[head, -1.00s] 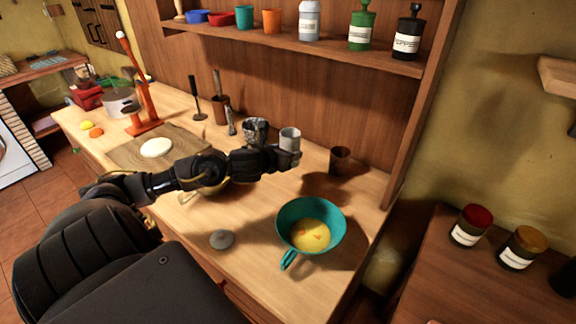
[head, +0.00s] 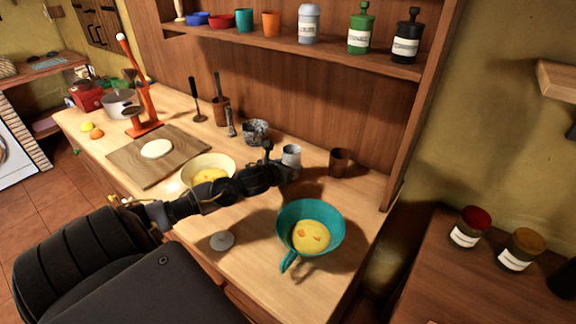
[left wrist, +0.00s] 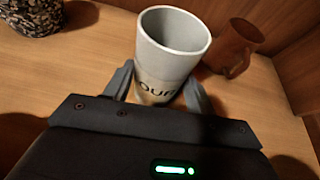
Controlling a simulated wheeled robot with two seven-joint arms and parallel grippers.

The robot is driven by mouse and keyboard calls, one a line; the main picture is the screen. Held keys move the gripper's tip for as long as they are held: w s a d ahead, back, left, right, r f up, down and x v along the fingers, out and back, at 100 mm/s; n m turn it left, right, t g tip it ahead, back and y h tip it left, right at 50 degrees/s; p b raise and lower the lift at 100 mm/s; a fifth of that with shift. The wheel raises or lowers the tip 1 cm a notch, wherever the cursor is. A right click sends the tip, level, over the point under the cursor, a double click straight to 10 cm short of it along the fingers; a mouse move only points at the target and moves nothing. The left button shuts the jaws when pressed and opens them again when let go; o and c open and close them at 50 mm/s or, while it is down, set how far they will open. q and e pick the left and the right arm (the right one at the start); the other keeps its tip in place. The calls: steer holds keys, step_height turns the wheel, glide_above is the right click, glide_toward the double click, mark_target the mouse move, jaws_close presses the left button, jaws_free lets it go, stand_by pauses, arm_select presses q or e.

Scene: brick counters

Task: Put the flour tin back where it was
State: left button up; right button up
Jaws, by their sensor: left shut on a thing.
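The flour tin (head: 291,153) is a pale grey, open-topped cylinder. It also shows in the left wrist view (left wrist: 172,48), with part of its label readable as "OUR" and its inside looking empty. My left gripper (head: 287,172) is shut on the tin, one finger on each side. The tin is upright or slightly tilted, low over the counter; I cannot tell whether its base touches. A grey round lid-like disc (head: 222,241) lies on the counter near the front edge. My right gripper is not in view.
A brown mug (head: 340,162) stands just right of the tin, a speckled pot (head: 256,131) behind left. A teal pan (head: 335,218) and a cream bowl (head: 227,163) hold yellow mixture. The wall shelf (head: 285,41) above holds cups and labelled tins.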

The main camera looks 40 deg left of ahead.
arm_select(q)
steer(key=shift+f, duration=0.15)
steer(key=o, duration=1.2)
steer(key=shift+s+r, duration=0.15)
steer(key=shift+r, duration=0.05)
steer(key=b+v, duration=0.2)
steer(key=v, duration=0.8)
steer(key=shift+s, duration=0.2)
steer(key=shift+s+d+r, duration=0.15)
steer(key=shift+s+r, duration=0.2)
steer(key=shift+s, duration=0.25)
